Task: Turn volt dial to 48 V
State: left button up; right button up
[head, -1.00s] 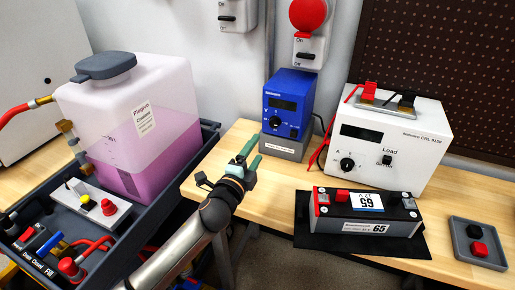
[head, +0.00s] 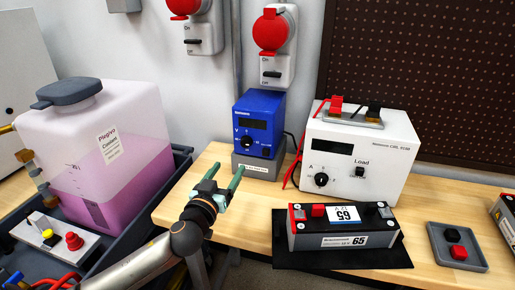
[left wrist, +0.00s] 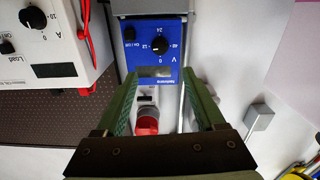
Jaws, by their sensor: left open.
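The volt dial (head: 246,142) is a round black knob on the front of a blue supply unit (head: 262,106), marked V. My right gripper is not in view.
A white load unit (head: 385,150) with its own dial (head: 321,180) stands right of the blue supply. A battery block (head: 340,228) on a black mat and a small grey tray (head: 447,258) are in front. A pink-liquid tank (head: 95,160) stands left.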

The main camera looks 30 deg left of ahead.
aim_at(244, 143)
pick_arm(q)
jog(key=x, duration=1.2)
jog(key=shift+w+a+p, duration=0.15)
jog(key=shift+w+p, duration=0.05)
jog(key=shift+p, duration=0.15)
jog(key=shift+c, duration=0.2)
grip_shut()
